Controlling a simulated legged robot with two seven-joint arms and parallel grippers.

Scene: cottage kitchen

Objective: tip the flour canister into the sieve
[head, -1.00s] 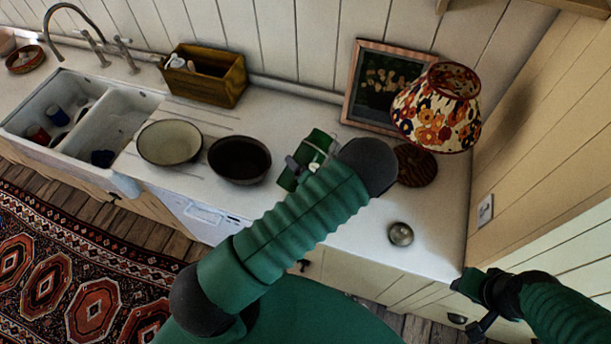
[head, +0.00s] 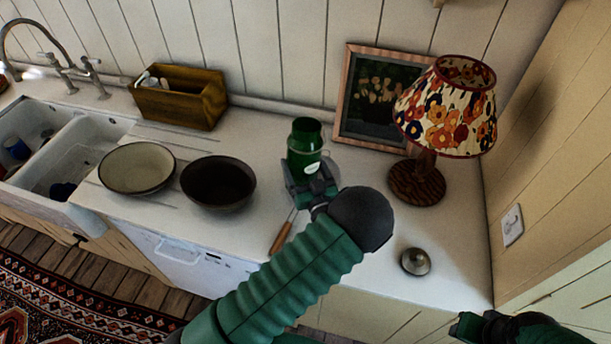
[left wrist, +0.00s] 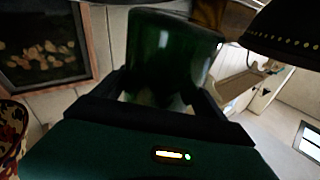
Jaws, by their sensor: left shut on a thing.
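The green flour canister (head: 305,139) with a pale label stands roughly upright in my left gripper (head: 312,180), in the middle of the head view. The gripper is shut on its lower part. In the left wrist view the canister (left wrist: 172,55) fills the space between the fingers. A wooden handle (head: 284,232) lies on the counter just below the gripper. It seems to belong to the sieve, whose pale round edge (head: 332,163) shows partly behind the canister and gripper. My right gripper (head: 468,326) is low at the right edge, dark and too unclear to judge.
A cream bowl (head: 137,168) and a dark bowl (head: 218,183) stand left of the canister. A floral lamp (head: 446,112) and framed picture (head: 372,95) are behind to the right. A small round metal lid (head: 415,261) lies near the front edge. A wooden box (head: 178,98) stands at the back left.

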